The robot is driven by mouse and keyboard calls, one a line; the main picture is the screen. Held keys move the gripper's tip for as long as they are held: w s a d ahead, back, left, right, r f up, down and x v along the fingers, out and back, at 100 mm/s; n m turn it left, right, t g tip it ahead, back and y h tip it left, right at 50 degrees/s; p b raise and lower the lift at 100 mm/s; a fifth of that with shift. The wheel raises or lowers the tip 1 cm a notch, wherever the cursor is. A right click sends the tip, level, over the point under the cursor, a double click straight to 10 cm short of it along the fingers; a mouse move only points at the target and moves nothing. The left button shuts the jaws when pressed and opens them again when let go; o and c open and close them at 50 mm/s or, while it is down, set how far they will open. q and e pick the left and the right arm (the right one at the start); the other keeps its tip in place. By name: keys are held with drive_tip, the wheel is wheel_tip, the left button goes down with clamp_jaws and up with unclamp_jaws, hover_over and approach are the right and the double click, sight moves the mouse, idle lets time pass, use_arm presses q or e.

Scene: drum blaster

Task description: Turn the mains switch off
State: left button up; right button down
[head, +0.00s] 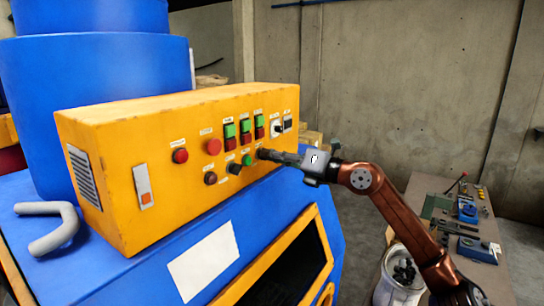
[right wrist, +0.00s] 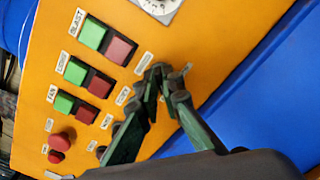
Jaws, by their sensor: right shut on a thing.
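The yellow control box (head: 125,130) sits on the blue machine, its front panel facing right. My right gripper (head: 263,155) reaches in from the right and its fingertips are at the panel's lower right part. In the right wrist view my right gripper (right wrist: 166,82) is shut on a small control at the panel, below a white label (right wrist: 144,63). The control is mostly hidden by the fingers, so its setting cannot be read; it appears to be the mains switch. My left gripper is not in view.
Paired green and red buttons (right wrist: 83,84) lie close to the fingers. A workbench (head: 435,190) with tools stands right, beside a white bucket (head: 385,290).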

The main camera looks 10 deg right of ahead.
drive_tip(key=shift+r, duration=0.1)
drive_tip(key=c, duration=2.1)
unclamp_jaws()
drive_tip(key=v, duration=1.2)
drive_tip(key=shift+w+a, duration=0.1)
drive_tip(key=shift+a, duration=0.05)
